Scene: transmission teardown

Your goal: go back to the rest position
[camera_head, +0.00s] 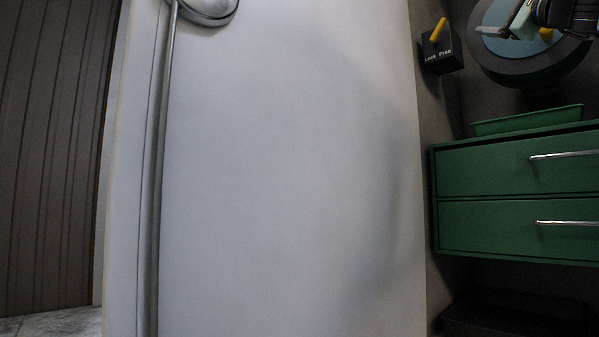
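My gripper is not in view, so I cannot see its fingers or whether it holds anything. A round dark stand with a blue-grey top (541,52) is at the upper right, cut off by the picture's edge. Dark cylindrical parts (562,13) and a pale grey-green piece (500,31) show on or above it. I cannot tell exactly what they are.
A large pale panel (285,170) fills the middle, with a grey rod (160,170) along its left. At right are a green drawer cabinet (485,198), a green tray (528,120) and a black box (441,53) with a yellow handle (438,30).

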